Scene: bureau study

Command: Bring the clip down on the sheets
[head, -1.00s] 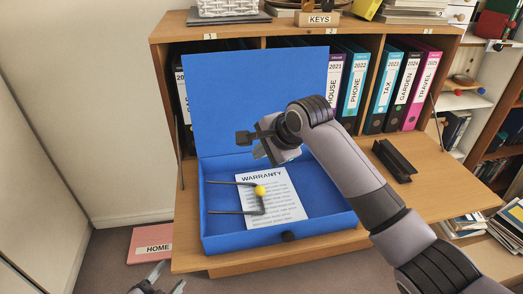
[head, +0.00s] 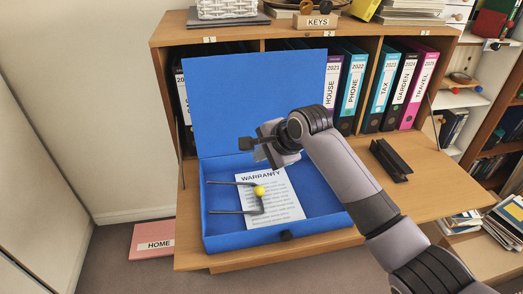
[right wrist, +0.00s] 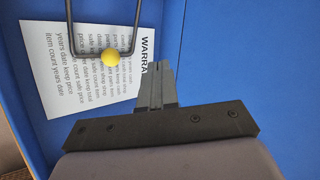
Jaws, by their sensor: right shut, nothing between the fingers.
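The clip is a dark wire frame (head: 230,212) with a yellow ball (head: 259,190), set at the left side of an open blue box file (head: 330,222). Its crossbar and ball are over the white WARRANTY sheet (head: 283,202) in the box; whether they touch it I cannot tell. In the right wrist view the ball (right wrist: 110,57) and wire (right wrist: 71,25) lie over the sheet (right wrist: 48,75). My right gripper (head: 246,143) is shut and empty, above the far part of the box, pointing left. Its closed fingers (right wrist: 152,68) are apart from the clip. My left gripper is out of view.
The box's raised blue lid (head: 255,95) stands close behind my right gripper. Binders (head: 352,85) fill the shelf behind. A black hole punch-like object (head: 390,160) lies right on the wooden desk flap (head: 440,195). A pink HOME folder (head: 150,240) is at lower left.

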